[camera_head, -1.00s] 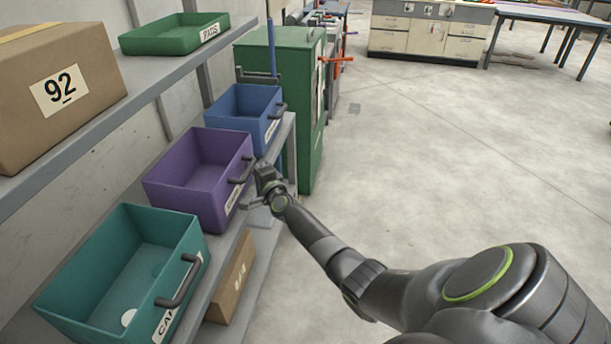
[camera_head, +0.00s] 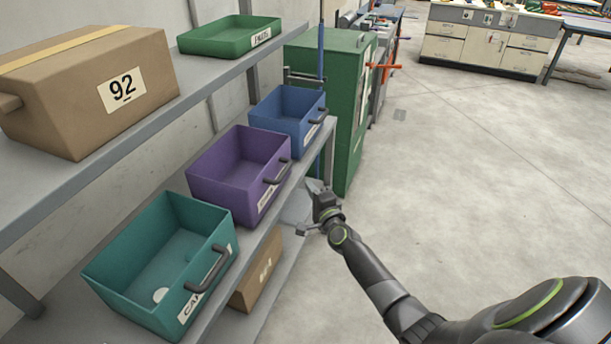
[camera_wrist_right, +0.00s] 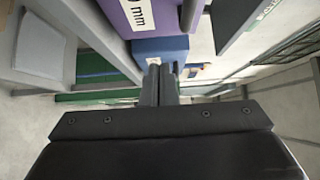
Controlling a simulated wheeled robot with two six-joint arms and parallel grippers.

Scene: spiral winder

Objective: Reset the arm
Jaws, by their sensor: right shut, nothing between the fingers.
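My right gripper (camera_head: 314,186) is shut and empty, just off the front edge of the shelf, to the right of the purple bin (camera_head: 232,186) and apart from its handle. In the right wrist view its two fingers (camera_wrist_right: 160,72) lie together with nothing between them. My right arm comes in from the lower right corner in the head view. My left gripper is not in view.
A teal bin (camera_head: 130,285), the purple bin and a blue bin (camera_head: 285,125) stand on the middle shelf. A cardboard box marked 92 (camera_head: 60,100) and a green tray (camera_head: 215,42) are above. A green cabinet (camera_head: 350,100) stands behind. The floor at right is clear.

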